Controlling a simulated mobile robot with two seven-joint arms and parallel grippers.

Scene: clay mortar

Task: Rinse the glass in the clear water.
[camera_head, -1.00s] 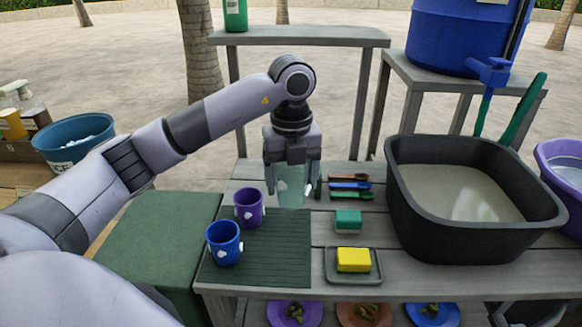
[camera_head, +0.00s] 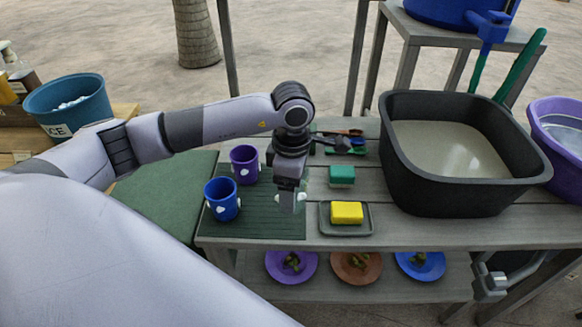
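My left gripper (camera_head: 289,203) is over the dark green ribbed mat (camera_head: 262,226), shut around a see-through glass (camera_head: 296,195) with white foam spots. Much of the glass is hidden by the fingers, and I cannot tell whether it touches the mat. The purple tub (camera_head: 545,140) at the right edge holds clear-looking water (camera_head: 568,136). The black basin (camera_head: 390,170) holds murky, greyish water (camera_head: 440,150). My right gripper (camera_head: 490,284) is low at the right, below the bench edge; its opening is unclear.
A purple cup (camera_head: 244,165) and a blue cup (camera_head: 222,200) stand on the mat's left side. A green sponge (camera_head: 342,176), a yellow sponge (camera_head: 346,212) on a dish (camera_head: 323,219) and several brushes (camera_head: 345,141) lie between mat and basin. Plates (camera_head: 291,266) sit on the lower shelf.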

